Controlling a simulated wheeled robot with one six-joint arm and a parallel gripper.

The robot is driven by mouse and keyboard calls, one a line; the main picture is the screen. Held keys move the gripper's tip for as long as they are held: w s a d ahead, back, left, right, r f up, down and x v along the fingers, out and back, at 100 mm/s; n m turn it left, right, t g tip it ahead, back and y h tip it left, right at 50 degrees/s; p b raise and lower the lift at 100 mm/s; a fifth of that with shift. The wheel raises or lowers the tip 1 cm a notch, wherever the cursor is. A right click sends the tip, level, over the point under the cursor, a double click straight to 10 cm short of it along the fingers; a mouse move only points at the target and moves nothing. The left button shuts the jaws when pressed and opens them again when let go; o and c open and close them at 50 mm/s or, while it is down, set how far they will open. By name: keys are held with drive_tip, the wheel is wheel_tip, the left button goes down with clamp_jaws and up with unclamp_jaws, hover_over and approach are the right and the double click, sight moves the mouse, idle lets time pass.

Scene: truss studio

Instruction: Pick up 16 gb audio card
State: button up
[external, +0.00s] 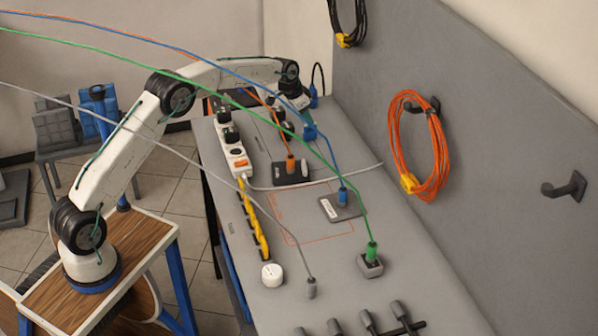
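I cannot make out a 16 gb audio card for certain; any print is too small to read. A small dark plate (352,211) with a pale label lies on the grey bench, with a blue plug (343,196) standing on it. A darker plate (281,178) with an orange plug (291,164) lies farther back. My gripper (301,106) is at the far end of the bench, beyond both plates. It is small and partly hidden, so its fingers and anything between them cannot be told.
A green plug (371,251) stands on a grey block. Several cables cross above the bench. An orange coil (440,150) hangs on the grey wall panel.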

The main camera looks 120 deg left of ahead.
sight(307, 125)
drive_tip(key=x, duration=0.5)
drive_tip(key=s+x, duration=0.1)
drive_tip(key=x, duration=0.2)
drive_tip(key=shift+d+f, duration=0.1)
drive_tip(key=shift+c, duration=0.3)
clamp_jaws()
